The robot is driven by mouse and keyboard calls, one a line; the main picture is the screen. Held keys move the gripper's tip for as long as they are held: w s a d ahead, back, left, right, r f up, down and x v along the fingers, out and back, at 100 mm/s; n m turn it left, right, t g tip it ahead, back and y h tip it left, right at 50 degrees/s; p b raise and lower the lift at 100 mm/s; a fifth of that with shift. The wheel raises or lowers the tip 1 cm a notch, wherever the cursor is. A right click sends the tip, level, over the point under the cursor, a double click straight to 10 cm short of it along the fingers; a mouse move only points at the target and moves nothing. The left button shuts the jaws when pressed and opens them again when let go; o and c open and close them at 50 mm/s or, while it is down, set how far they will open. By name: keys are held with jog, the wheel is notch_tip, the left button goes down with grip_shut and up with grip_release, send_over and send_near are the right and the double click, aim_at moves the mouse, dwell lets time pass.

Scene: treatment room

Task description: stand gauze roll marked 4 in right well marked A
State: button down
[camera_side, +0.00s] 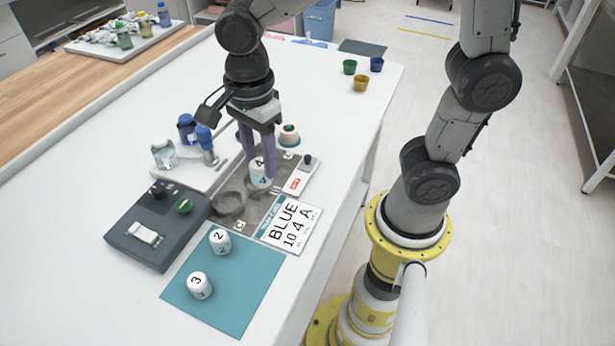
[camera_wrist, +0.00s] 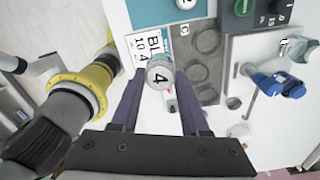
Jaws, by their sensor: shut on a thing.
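The gauze roll marked 4 (camera_side: 258,176) is white with a dark number on its top face. My gripper (camera_side: 258,160) is shut on it and holds it upright. In the wrist view the roll (camera_wrist: 160,75) sits between the two fingertips. It appears over the right end of the grey well holder (camera_side: 233,217) in the side view. I cannot tell whether its bottom touches the holder. The holder also shows in the wrist view (camera_wrist: 190,53), with round dark wells that look empty. A mark A on the holder is not readable; the roll and fingers cover part of that end.
Rolls marked 2 (camera_side: 220,241) and 3 (camera_side: 200,285) stand on a teal mat (camera_side: 238,310). A card reading BLUE 10 4 A (camera_side: 291,224) lies beside the holder. A grey box (camera_side: 150,240), bottles (camera_side: 165,153) and a small white device (camera_side: 300,177) stand close around.

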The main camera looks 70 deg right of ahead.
jog(key=w+d+f+m, duration=0.3)
jog(key=w+d, duration=0.5)
jog(key=w, duration=0.1)
jog(key=shift+w+d+f+m, duration=0.4)
jog(key=shift+d+f+m, duration=0.2)
jog(key=shift+d+f, duration=1.15)
jog(key=shift+w+d+f+m, duration=0.4)
jog(key=shift+d+f+m, duration=0.2)
jog(key=shift+d+f, duration=1.15)
jog(key=shift+w+d+f+m, duration=0.4)
jog(key=shift+d+f+m, duration=0.2)
jog(key=shift+d+f, duration=1.15)
jog(key=shift+f, duration=0.65)
jog(key=c, duration=0.7)
grip_release()
jog(key=shift+r, duration=5.55)
